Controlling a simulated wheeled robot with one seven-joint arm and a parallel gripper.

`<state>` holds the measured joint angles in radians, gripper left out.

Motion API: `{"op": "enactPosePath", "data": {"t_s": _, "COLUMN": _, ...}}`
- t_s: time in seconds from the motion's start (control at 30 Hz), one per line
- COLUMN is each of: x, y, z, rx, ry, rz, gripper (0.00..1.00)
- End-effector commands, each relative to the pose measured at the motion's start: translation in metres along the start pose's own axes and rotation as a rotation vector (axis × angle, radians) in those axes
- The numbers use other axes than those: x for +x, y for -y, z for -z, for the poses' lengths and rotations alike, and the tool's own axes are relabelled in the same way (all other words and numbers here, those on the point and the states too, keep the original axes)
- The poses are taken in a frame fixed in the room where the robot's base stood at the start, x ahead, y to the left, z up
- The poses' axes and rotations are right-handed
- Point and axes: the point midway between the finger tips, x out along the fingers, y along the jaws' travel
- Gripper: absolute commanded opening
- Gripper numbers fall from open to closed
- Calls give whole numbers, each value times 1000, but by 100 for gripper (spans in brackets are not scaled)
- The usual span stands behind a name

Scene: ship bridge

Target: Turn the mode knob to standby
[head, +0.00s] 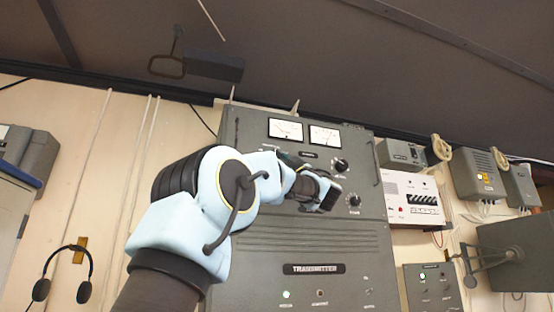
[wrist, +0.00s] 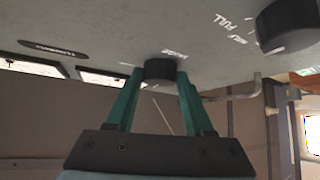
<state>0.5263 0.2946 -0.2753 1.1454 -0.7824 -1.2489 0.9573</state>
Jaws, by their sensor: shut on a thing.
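The mode knob (wrist: 160,70) is a small black round knob on the grey transmitter panel (head: 300,240). In the wrist view my gripper (wrist: 160,90) has its two teal fingers on either side of it, shut on it. A small white label sits just beside the knob, too small to read surely. The knob's pointer setting cannot be told.
A second black knob (wrist: 288,25), with "HALF" and "FULL" marks, is close to the right in the wrist view. A breaker box (head: 412,199) hangs further right.

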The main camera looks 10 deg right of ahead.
Motion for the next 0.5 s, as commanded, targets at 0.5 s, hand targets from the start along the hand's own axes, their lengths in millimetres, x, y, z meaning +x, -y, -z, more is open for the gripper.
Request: {"op": "enactPosePath", "data": {"t_s": 0.5, "x": 2, "y": -6, "z": 1, "rx": -200, "ry": 0, "rz": 201, "gripper": 0}}
